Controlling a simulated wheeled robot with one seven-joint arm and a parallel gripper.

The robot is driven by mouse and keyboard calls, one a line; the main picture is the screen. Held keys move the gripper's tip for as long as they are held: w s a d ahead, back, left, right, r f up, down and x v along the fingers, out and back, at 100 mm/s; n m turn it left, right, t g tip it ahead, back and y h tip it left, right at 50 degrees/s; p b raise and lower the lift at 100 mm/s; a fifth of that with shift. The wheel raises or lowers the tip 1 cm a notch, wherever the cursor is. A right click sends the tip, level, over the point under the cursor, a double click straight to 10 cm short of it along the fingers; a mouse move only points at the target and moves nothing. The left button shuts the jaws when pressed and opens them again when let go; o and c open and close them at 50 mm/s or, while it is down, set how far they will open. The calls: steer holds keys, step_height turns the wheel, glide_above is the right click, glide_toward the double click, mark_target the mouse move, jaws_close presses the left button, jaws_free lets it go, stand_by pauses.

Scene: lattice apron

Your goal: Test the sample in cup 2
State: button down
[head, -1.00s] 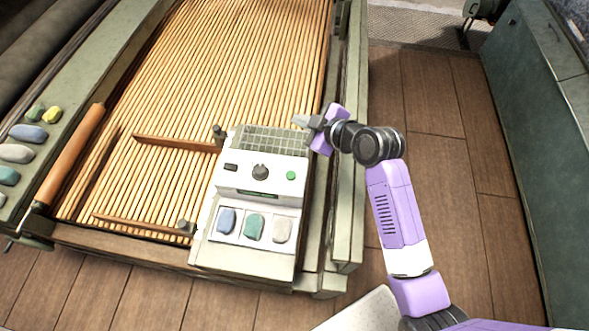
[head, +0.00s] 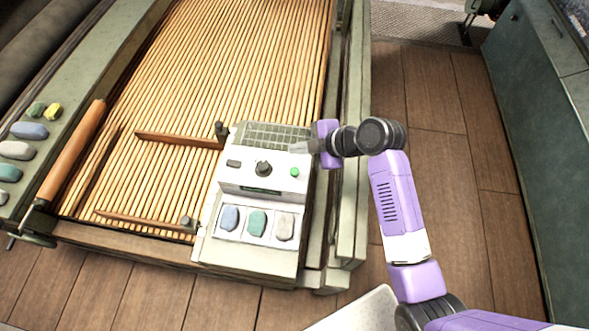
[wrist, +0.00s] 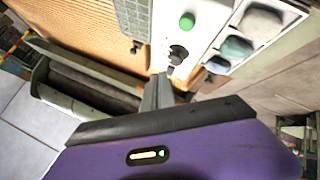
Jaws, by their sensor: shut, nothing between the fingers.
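A white tester box (head: 240,262) stands on the slatted bed. My gripper (head: 297,147) is shut and empty, above the box's upper right, near the green button. In the wrist view, the fingers (wrist: 158,90) are together and the green button (wrist: 187,21) lies beyond them.
Wooden bars (head: 175,140) lie on the slats left of the box. An orange-brown roller (head: 72,155) and several coloured lumps (head: 30,130) are at the far left. A green cabinet (head: 545,150) stands at the right, with open wooden floor between.

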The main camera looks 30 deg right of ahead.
mark_target(298, 172)
steer(key=shift+f+b, duration=3.2)
steer(key=shift+f, duration=1.15)
steer(key=shift+f, duration=0.1)
steer(key=shift+f+b, duration=0.3)
steer(key=shift+b, duration=0.1)
steer(key=shift+f+b, duration=0.4)
steer(key=shift+f, duration=0.1)
steer(key=shift+r, duration=0.1)
steer(key=shift+r+p, duration=0.65)
steer(key=shift+r, duration=0.2)
steer(key=shift+r, duration=0.15)
steer(key=shift+r+p, duration=1.85)
steer(key=shift+r, duration=0.55)
